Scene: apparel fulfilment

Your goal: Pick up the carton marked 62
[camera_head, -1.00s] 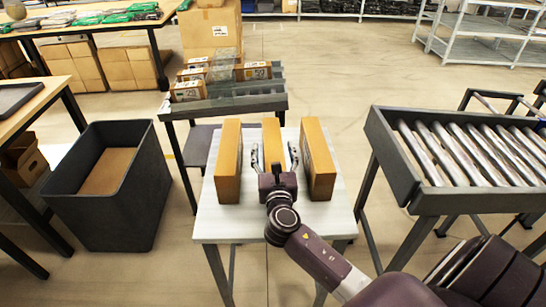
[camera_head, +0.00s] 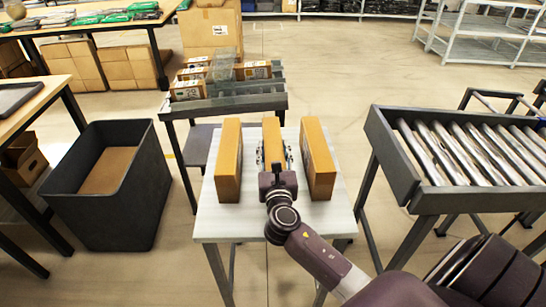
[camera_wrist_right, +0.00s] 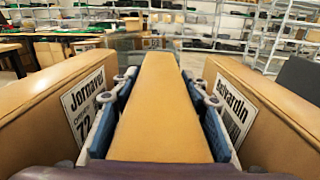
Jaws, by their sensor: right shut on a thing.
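Three tan cartons stand upright on a small white table (camera_head: 212,222): a left carton (camera_head: 229,165), a middle carton (camera_head: 272,130) and a right carton (camera_head: 318,165). My right gripper (camera_head: 274,157) is shut on the middle carton, one finger on each side. In the wrist view the middle carton (camera_wrist_right: 160,105) lies between my blue-padded right gripper (camera_wrist_right: 165,88) fingers. The left carton's label there (camera_wrist_right: 88,95) reads "Jornar…" with what looks like 72. The right carton's label (camera_wrist_right: 235,108) reads "Salvardin". The middle carton's marking is hidden, and no 62 is legible. My left gripper is out of view.
A dark grey bin (camera_head: 60,195) stands left of the table. A roller conveyor (camera_head: 395,165) stands at the right. Behind the table, a dark rack (camera_head: 225,104) holds several small cartons. The left and right cartons stand close beside my right gripper.

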